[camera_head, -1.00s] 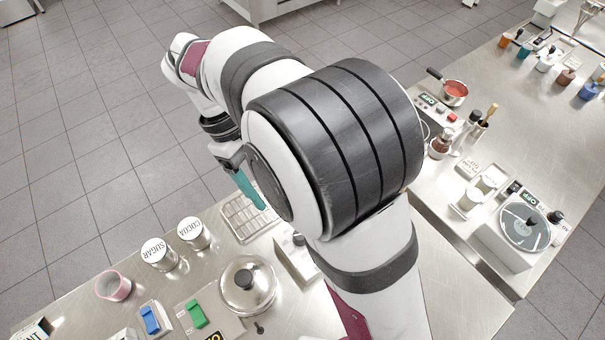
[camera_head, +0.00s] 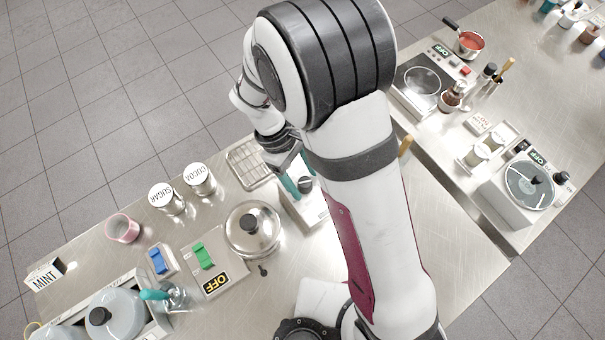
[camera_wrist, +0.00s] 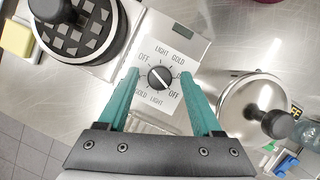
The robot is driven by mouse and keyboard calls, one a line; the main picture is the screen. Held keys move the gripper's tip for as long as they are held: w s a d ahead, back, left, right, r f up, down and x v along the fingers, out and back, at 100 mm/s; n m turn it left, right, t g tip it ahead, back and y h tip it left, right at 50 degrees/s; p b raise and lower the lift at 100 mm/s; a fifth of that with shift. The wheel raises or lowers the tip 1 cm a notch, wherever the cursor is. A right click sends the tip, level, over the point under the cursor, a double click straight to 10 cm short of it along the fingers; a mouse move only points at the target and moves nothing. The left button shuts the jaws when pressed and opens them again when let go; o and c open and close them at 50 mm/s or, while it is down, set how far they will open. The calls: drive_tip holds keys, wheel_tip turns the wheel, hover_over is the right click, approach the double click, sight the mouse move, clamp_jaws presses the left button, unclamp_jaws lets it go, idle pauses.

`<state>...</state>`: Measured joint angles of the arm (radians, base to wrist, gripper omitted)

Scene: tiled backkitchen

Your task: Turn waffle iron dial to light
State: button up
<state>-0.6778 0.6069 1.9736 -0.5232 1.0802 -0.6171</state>
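The black dial (camera_wrist: 159,78) sits on a white panel (camera_wrist: 165,105) marked OFF, LIGHT and GOLD, on the metal body of the waffle iron. A pale line on the dial runs slantwise; I cannot tell surely which mark it points to. The round dark waffle plate (camera_wrist: 82,28) with its black handle is at the upper left of the wrist view. My gripper (camera_wrist: 159,73) is open, one teal finger on each side of the dial with gaps showing. In the head view my gripper (camera_head: 298,176) is over the control box, and my arm hides the waffle plate.
A lidded steel pot (camera_head: 252,228) stands close beside the control box. A wire rack (camera_head: 246,165) lies behind, with the cocoa (camera_head: 200,180) and sugar (camera_head: 166,199) tins to its left. A yellow block (camera_wrist: 19,40) is beyond the waffle plate.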

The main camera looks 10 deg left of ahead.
clamp_jaws()
drive_tip(key=m+g, duration=0.1)
drive_tip(key=m, duration=0.3)
drive_tip(key=shift+w+d+y, duration=0.1)
drive_tip(key=shift+w+y, duration=0.05)
drive_tip(key=shift+y, duration=0.25)
drive_tip(key=shift+m+g+y, duration=0.35)
drive_tip(key=shift+m, duration=0.85)
drive_tip(key=shift+m+g+y, duration=0.35)
drive_tip(key=shift+m, duration=0.85)
drive_tip(key=shift+o, duration=0.7)
unclamp_jaws()
